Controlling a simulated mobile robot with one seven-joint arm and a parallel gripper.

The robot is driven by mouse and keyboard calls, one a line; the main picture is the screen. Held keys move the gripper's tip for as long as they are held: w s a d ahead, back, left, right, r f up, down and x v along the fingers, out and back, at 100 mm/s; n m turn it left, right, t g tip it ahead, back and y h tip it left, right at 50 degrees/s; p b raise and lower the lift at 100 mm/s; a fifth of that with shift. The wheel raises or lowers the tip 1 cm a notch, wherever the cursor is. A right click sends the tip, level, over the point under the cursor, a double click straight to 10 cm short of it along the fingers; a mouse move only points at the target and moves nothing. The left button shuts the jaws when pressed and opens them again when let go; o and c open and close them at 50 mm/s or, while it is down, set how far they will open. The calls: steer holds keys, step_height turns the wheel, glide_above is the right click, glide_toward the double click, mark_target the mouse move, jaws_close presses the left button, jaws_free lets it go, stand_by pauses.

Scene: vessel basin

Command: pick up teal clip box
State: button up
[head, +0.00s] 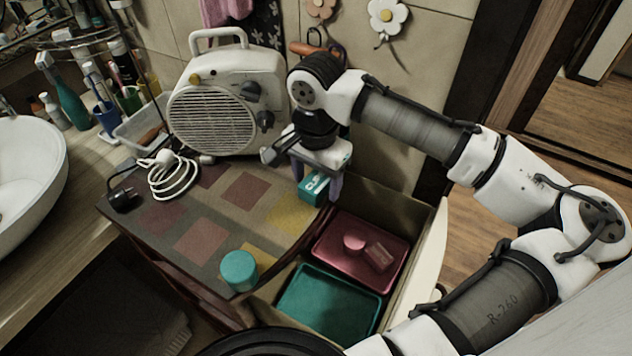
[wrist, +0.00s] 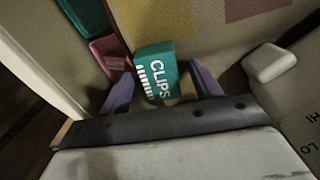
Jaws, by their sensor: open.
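The teal clip box (head: 314,187) stands on the patterned mat near the counter's right edge, below my gripper in the head view. In the wrist view the clip box (wrist: 156,72) shows its white CLIPS lettering and lies between my two purple fingers. My gripper (head: 318,182) is open, with one finger on each side of the box. In the wrist view my gripper (wrist: 162,88) shows a gap beside the box, and I cannot tell whether either finger touches it. The lower part of the box is partly hidden by the gripper body.
A white heater (head: 228,103) stands just left of my gripper. A teal cylinder (head: 239,270) sits at the mat's front edge. An open drawer to the right holds a pink tray (head: 332,262) with pink items and an empty teal tray (head: 330,305). A white cable (head: 172,176) lies left.

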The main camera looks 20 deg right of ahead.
steer(key=shift+c, duration=0.3)
steer(key=c, duration=1)
